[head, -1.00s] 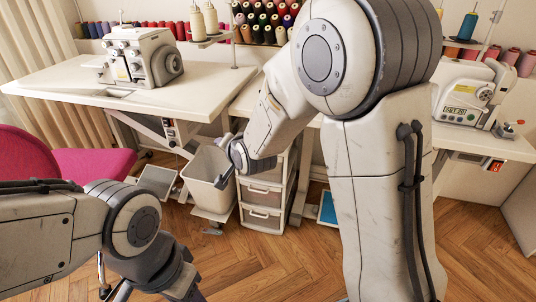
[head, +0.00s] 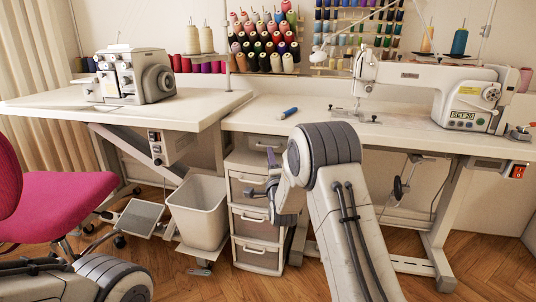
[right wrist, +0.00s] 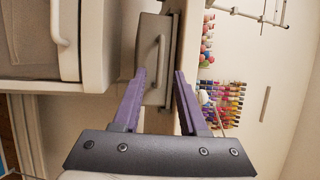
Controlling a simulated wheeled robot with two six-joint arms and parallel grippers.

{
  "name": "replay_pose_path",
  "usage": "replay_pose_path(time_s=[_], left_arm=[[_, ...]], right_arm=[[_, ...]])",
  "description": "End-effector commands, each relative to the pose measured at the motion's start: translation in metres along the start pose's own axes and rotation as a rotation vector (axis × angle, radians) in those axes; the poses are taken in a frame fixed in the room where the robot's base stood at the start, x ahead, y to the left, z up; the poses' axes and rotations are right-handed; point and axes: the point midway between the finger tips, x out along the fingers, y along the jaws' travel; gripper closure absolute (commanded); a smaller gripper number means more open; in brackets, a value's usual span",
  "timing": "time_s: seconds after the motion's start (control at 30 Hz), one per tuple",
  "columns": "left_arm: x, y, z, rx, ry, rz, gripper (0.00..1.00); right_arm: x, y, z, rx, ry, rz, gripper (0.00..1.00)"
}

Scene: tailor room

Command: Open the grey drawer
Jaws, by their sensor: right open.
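The grey drawer (head: 240,142) is the small top drawer under the right table, above a stack of pale drawers. It looks shut and has a bar handle. In the right wrist view the grey drawer (right wrist: 149,28) lies straight ahead, with its handle (right wrist: 160,56) just beyond the fingertips and roughly between them. My right gripper (head: 271,160) is in front of the drawer stack, just below the grey drawer's level. Its purple fingers (right wrist: 160,76) are apart and empty. I cannot tell whether they touch the drawer. My left arm shows only at the bottom left; its gripper is out of view.
Pale drawers (head: 254,221) with bar handles stand below the grey drawer. A white bin (head: 198,216) stands to their left. The tabletop (head: 255,115) overhangs the drawers and carries a sewing machine (head: 430,88) and a blue marker (head: 289,113). A pink chair (head: 60,205) is at the left.

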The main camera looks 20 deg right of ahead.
Motion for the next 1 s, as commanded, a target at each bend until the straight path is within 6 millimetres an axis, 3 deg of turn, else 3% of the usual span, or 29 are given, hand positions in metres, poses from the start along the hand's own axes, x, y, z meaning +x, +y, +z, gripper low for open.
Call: replay_pose_path(time_s=[0.1,0.3,0.73,0.77,0.87,1.0], left_arm=[[0.008,-0.001,0.001,0.0,0.0,0.0,0.5],[0.014,-0.001,0.001,0.0,0.0,0.0,0.5],[0.015,-0.001,0.001,0.0,0.0,0.0,0.5],[0.015,-0.001,0.001,0.0,0.0,0.0,0.5],[0.015,-0.001,0.001,0.0,0.0,0.0,0.5],[0.015,-0.001,0.001,0.0,0.0,0.0,0.5]], right_arm=[[0.022,0.002,0.0,-0.001,0.0,-0.003,0.58],[0.047,0.001,0.0,-0.002,0.0,-0.001,0.58],[0.057,0.0,0.0,-0.003,-0.001,0.002,0.58],[0.057,0.0,0.0,-0.002,-0.001,0.002,0.62],[0.057,0.0,0.0,-0.002,-0.001,0.001,1.0],[0.057,0.0,0.0,-0.002,-0.001,0.001,1.0]])
